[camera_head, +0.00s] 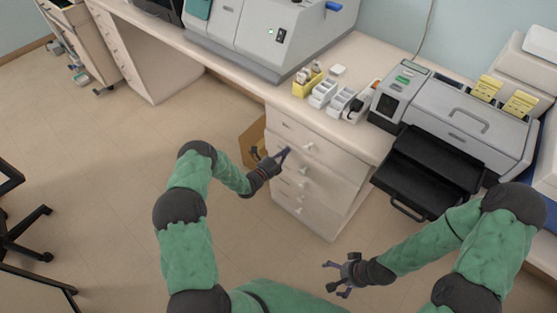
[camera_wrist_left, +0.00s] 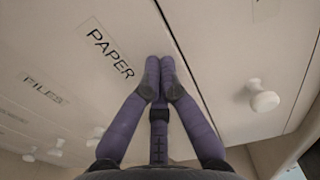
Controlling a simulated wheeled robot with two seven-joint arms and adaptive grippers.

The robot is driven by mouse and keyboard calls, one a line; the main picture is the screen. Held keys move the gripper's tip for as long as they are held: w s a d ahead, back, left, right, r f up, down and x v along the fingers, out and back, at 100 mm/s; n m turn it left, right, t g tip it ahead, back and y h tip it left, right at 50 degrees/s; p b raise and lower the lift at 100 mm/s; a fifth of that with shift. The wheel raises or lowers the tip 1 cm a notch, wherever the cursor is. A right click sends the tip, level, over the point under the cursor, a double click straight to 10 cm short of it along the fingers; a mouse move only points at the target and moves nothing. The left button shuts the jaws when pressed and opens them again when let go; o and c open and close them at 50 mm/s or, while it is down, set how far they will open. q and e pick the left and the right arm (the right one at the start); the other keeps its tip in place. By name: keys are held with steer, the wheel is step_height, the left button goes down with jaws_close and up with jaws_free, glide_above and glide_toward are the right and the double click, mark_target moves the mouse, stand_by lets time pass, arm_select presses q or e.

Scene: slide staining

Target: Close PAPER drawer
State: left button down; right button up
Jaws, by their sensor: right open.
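The PAPER drawer is a pale front in the white cabinet under the counter, just below the top drawer. Its PAPER label shows in the left wrist view (camera_wrist_left: 110,53). My left gripper (camera_head: 285,153) is at the cabinet front. In the left wrist view its fingers (camera_wrist_left: 160,72) are together, with nothing between them, against or just before the drawer face beside the label. A dark narrow seam borders the drawer; I cannot tell whether it is fully flush. My right gripper (camera_head: 337,277) is open and empty, low over the floor, away from the cabinet.
The top drawer's knob (camera_wrist_left: 264,101) and a FILES label (camera_wrist_left: 44,90) flank the PAPER drawer. A printer-like machine (camera_head: 465,125) with a black tray (camera_head: 428,170) juts out at the right. A cardboard box (camera_head: 252,143) stands left of the cabinet. Floor in front is open.

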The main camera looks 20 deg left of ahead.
arm_select(q)
steer(key=shift+x, duration=0.9)
steer(key=shift+r, duration=0.15)
steer(key=p+v, duration=0.3)
steer(key=v, duration=1.1)
steer(key=shift+s, duration=0.15)
